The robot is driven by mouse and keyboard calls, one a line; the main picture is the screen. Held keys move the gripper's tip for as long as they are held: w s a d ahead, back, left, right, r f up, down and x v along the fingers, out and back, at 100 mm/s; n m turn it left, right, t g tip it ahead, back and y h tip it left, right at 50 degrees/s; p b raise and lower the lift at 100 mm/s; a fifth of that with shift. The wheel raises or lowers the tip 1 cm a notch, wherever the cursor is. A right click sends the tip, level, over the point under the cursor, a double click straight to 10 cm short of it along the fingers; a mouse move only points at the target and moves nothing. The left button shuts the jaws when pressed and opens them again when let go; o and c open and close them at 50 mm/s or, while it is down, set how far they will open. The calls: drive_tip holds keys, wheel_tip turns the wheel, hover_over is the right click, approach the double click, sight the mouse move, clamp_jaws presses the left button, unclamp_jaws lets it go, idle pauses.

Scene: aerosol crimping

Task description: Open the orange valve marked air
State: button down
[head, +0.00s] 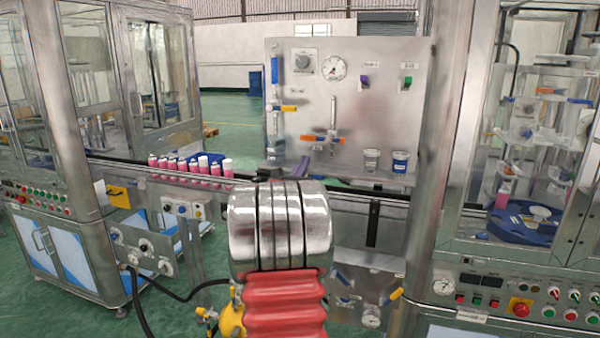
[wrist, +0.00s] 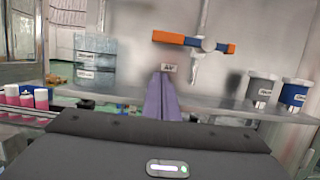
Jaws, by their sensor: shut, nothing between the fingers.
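My gripper (wrist: 161,78) shows as two purple fingers pressed together, shut and empty. The fingertips are below the handle, close to the label in the picture, and apart from the handle. In the head view my gripper (head: 303,163) is partly hidden behind my arm, low in front of the panel.
A grey cup (head: 371,160) and a blue cup (head: 400,161) stand at the right on a shelf (wrist: 215,103). Pink bottles (head: 190,167) line the conveyor at left.

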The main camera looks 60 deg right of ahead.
sight(318, 138)
drive_tip(key=r, duration=0.4)
drive_tip(key=shift+d+r, duration=0.1)
drive_tip(key=shift+d, duration=0.1)
idle(0.4)
